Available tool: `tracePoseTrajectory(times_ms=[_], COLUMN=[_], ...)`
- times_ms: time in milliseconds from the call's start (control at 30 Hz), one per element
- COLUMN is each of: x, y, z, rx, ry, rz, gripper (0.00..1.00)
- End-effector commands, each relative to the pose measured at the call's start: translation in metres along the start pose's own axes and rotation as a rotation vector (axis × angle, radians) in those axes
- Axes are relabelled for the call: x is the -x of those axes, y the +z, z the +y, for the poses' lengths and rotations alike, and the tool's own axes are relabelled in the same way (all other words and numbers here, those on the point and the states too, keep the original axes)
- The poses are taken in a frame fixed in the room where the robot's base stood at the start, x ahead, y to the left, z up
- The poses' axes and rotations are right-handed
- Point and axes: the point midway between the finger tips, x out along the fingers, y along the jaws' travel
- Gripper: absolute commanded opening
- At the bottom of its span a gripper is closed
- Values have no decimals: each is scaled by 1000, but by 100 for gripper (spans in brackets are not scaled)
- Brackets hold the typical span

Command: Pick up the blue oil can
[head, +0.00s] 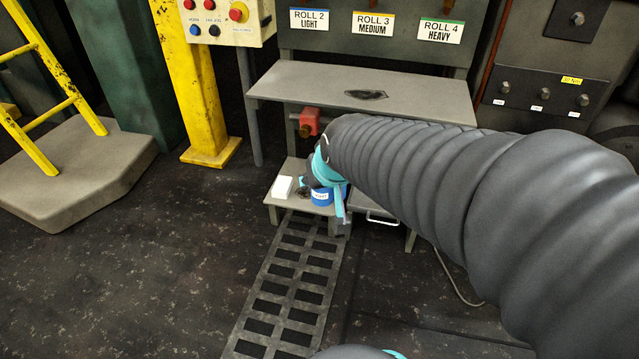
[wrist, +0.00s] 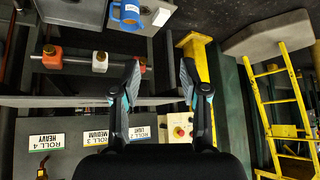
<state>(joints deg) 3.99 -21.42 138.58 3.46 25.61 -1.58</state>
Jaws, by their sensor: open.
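The blue oil can (head: 321,197) with a white label stands on a low grey shelf (head: 295,211) under the bench. In the head view my gripper (head: 324,182) overlaps it and hides its upper part. In the wrist view the blue can (wrist: 126,13) is at the top edge, partly cut off, up and left of my fingers. My gripper (wrist: 160,72) is open, with nothing between its two fingers. The can is apart from the fingertips in the wrist view.
A white block (head: 282,187) sits left of the can on the shelf. The grey bench (head: 345,85) and a red fitting (head: 309,121) are above it. A yellow post (head: 190,85) stands left. A floor grating (head: 287,290) lies in front, with clear floor around.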

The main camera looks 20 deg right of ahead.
Motion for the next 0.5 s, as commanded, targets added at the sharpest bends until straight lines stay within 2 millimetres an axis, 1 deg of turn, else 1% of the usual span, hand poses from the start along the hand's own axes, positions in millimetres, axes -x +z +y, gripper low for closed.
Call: tracePoseTrajectory(times_ms=[33, 100, 233, 367, 400, 467, 500], x=[-22, -47, -96, -145, -160, -183, -198], y=[-6, -19, -38, -51, -54, -56, -58], z=[5, 10, 21, 36, 39, 46, 52], rx=[-14, -32, -62, -89, -97, -109, -117], ry=[7, 14, 30, 59, 57, 65, 74], rz=[9, 40, 97, 152, 173, 198, 217], gripper=[44, 44, 44, 44, 44, 44, 44])
